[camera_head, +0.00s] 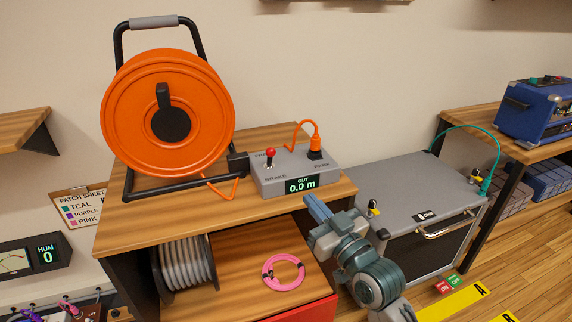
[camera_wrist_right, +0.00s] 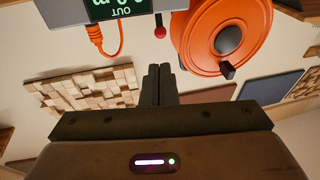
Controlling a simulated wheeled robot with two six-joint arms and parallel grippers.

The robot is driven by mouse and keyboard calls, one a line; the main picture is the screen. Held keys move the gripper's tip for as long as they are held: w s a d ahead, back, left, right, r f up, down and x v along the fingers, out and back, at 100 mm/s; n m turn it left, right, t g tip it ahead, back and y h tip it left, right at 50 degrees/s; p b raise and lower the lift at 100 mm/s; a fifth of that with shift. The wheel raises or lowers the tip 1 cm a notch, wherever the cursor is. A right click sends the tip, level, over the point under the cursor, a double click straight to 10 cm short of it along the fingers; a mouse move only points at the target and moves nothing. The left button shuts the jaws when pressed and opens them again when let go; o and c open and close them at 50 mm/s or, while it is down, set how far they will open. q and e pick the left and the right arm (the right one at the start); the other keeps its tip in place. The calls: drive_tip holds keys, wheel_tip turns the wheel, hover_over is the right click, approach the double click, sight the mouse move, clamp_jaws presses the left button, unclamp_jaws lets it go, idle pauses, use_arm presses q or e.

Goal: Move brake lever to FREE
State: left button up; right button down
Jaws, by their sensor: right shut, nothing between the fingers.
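The brake lever (camera_head: 270,153) has a red ball knob and stands on the left part of a grey control box (camera_head: 262,184) on the wooden cabinet top. The box has BRAKE and PARK labels and a display reading OUT 0.0 m. The FREE lettering is too small to read surely. My right gripper (camera_head: 311,204) is shut and empty, in front of and right of the box, apart from the lever. In the right wrist view, the shut fingers (camera_wrist_right: 158,76) point toward the red knob (camera_wrist_right: 160,32), with a gap between. My left gripper is not in view.
An orange cable reel (camera_head: 120,105) on a black frame stands left of the box. An orange plug and cable (camera_head: 315,141) rise from the box's right end. A pink cable coil (camera_head: 283,272) lies on the shelf below. A grey-topped cabinet (camera_head: 405,180) stands at right.

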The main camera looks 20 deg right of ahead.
sight(273, 155)
drive_tip(key=shift+w+a, duration=0.1)
drive_tip(key=x, duration=1.4)
drive_tip(key=shift+p, duration=0.3)
